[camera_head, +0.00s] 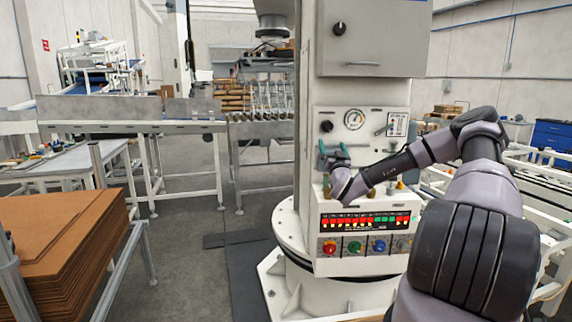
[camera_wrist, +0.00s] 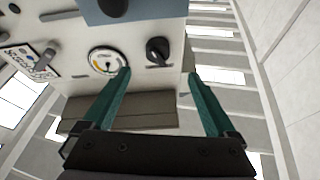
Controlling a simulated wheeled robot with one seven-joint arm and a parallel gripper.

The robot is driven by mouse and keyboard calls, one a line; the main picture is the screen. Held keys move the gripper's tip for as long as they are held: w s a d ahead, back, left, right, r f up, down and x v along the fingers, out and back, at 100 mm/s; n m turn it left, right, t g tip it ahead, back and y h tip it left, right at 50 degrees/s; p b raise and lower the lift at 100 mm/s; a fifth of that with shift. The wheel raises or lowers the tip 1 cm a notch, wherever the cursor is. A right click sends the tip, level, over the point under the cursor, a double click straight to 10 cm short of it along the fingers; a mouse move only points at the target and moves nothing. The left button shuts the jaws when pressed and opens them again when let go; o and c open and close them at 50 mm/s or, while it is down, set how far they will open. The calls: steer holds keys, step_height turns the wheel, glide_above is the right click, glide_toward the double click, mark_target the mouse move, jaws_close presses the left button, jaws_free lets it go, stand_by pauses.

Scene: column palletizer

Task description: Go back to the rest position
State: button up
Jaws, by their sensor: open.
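My arm reaches in from the right in the head view, with the wrist bent in front of the white control panel (camera_head: 364,157). My gripper (camera_head: 333,150) has its green fingers pointing upward near the panel's black knob (camera_head: 326,127). In the wrist view my gripper (camera_wrist: 158,73) is open, with nothing between its two spread fingers. The round gauge (camera_wrist: 108,62) and the black knob (camera_wrist: 158,50) show beyond the fingertips. I see no contact with either. My wrist and forearm hide part of the lower panel.
A button box (camera_head: 365,233) with a lit display sits below my wrist. A grey cabinet (camera_head: 373,38) is above the panel. A stack of brown cardboard sheets (camera_head: 62,235) stands at the left front. Conveyors (camera_head: 130,125) stand behind it, and open floor lies between.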

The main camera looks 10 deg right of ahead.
steer(key=s+a+n+g+y, duration=0.4)
steer(key=a+n+g+y, duration=0.4)
steer(key=a, duration=0.4)
steer(key=s+d+r+m+g+h, duration=0.25)
steer(key=s+r, duration=0.35)
steer(key=s, duration=0.4)
steer(key=s+d+r+m+g+h, duration=0.25)
steer(key=s+r, duration=0.35)
steer(key=s, duration=0.4)
steer(key=s+r+m+g+y, duration=0.1)
steer(key=s+r+m, duration=0.3)
steer(key=s, duration=1.6)
steer(key=shift+s+a+g, duration=0.2)
steer(key=shift+a+g, duration=0.25)
steer(key=shift+g, duration=0.35)
steer(key=shift+c, duration=0.4)
